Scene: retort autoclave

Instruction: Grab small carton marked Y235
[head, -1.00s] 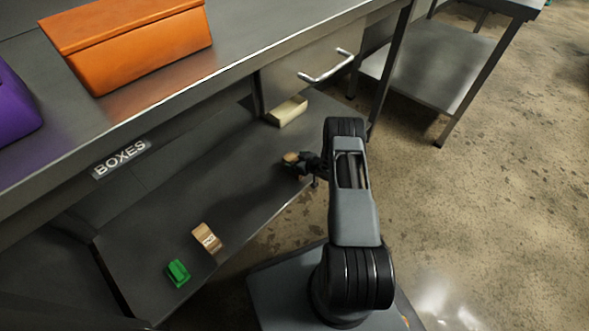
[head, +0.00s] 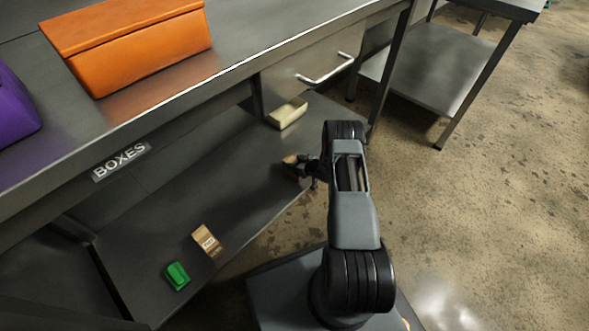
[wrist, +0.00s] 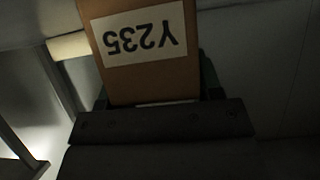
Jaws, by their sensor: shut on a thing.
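The small brown carton (wrist: 150,75) fills the upper middle of the wrist view, its white label reading Y235 upside down. In the head view a small part of the carton (head: 290,159) shows at the end of my arm, over the lower shelf. My gripper (head: 303,168) is shut on it. In the wrist view the jaws lie on either side of the carton, partly hidden. I cannot tell whether the carton touches the shelf.
On the lower shelf (head: 150,215), marked BOXES, lie another brown carton (head: 207,241), a green block (head: 177,276) and a cream block (head: 287,113). The worktop above carries an orange box (head: 140,50) and a purple one (head: 14,112). A drawer (head: 308,75) hangs beneath it.

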